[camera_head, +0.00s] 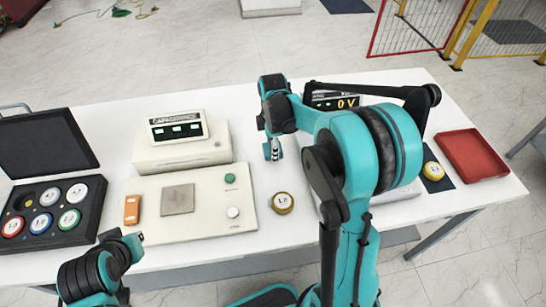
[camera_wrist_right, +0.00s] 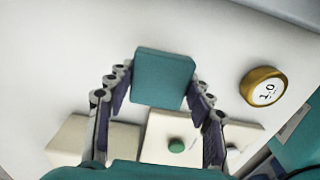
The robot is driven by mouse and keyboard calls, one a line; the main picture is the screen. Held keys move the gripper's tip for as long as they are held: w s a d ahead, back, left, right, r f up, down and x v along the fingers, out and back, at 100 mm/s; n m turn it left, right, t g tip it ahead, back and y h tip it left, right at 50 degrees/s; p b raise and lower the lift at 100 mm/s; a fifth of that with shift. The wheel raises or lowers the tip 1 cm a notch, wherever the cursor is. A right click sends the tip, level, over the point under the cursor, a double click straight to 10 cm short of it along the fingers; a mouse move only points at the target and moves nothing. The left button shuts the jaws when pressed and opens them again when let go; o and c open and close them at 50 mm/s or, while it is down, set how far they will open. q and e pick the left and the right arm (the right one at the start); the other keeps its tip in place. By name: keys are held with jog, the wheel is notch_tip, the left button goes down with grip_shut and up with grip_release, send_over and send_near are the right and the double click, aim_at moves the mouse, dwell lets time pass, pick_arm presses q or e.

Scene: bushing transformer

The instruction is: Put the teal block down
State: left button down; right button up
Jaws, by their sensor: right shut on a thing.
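The teal block (camera_wrist_right: 163,78) is a flat-faced square piece between the fingertips of my right gripper (camera_wrist_right: 155,100) in the right wrist view. The gripper is shut on it. In the head view my right gripper (camera_head: 273,150) points down over the white table (camera_head: 105,130), just right of the cream capacitance meter. The block is hard to make out there. I cannot tell whether its underside touches the table. Of my left arm only links show at the lower left of the head view; its gripper is not visible.
A gold-rimmed round weight (camera_head: 282,203) stands nearby, also in the wrist view (camera_wrist_right: 264,87). The capacitance meter (camera_head: 180,150) and a cream panel (camera_head: 190,208) with a green button are left. A black case (camera_head: 95,225) holds several discs. A red tray (camera_head: 472,153) is right.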

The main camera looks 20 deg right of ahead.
jog(key=shift+f+b, duration=0.65)
jog(key=shift+f, duration=1.2)
jog(key=shift+f, duration=0.1)
jog(key=o, duration=1.2)
